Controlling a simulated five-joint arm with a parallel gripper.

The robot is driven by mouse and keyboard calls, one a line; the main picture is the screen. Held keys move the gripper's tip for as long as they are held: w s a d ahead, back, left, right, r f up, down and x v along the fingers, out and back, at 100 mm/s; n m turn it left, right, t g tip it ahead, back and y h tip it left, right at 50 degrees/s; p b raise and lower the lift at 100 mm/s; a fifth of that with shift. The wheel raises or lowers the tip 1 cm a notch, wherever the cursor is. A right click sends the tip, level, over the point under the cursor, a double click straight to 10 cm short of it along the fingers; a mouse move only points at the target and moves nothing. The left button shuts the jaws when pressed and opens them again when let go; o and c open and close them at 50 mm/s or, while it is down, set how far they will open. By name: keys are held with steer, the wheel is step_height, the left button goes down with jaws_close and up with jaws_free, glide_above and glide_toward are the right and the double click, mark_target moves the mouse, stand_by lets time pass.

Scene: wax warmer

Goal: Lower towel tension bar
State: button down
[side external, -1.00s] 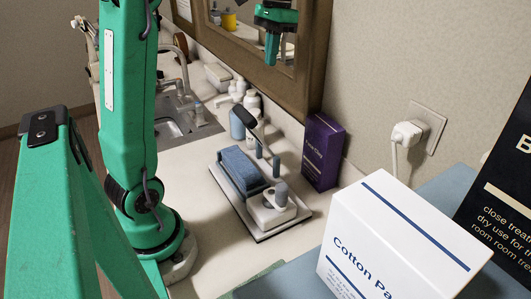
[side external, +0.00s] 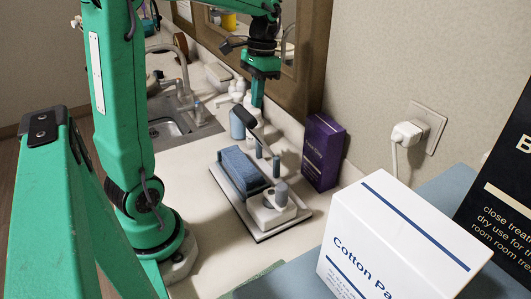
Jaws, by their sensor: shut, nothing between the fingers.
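A white device base (side external: 262,234) stands on the counter, with a folded blue towel (side external: 243,168) along its left side. The dark tension bar (side external: 248,122) is raised and slopes above the far end of the towel. A small white block with a grey knob (side external: 281,194) sits at the near end of the base. My gripper (side external: 257,103) points down with its fingers shut and empty. Its tips appear just above or behind the raised bar; whether they touch it, I cannot tell.
A purple box (side external: 322,152) stands right of the device by the wall. White bottles (side external: 239,90) and a blue container (side external: 237,124) stand behind it. A mirror frame (side external: 290,100) is close behind my gripper. A white cotton pad box (side external: 400,240) fills the right foreground.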

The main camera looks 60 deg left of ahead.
mark_target(242, 112)
steer(key=shift+s+f, duration=0.3)
steer(key=shift+s, duration=0.3)
steer(key=shift+s, duration=0.1)
steer(key=shift+s+f+t+y, duration=0.2)
steer(key=shift+s+t, duration=0.25)
steer(key=shift+s, duration=0.3)
steer(key=shift+s+f+t+y, duration=0.1)
steer(key=shift+s+f+t, duration=0.3)
steer(key=shift+s, duration=0.35)
steer(key=s+f, duration=0.9)
steer(key=shift+f+t+y, duration=0.3)
steer(key=shift+t, duration=0.05)
steer(key=shift+s, duration=0.1)
steer(key=shift+r, duration=0.1)
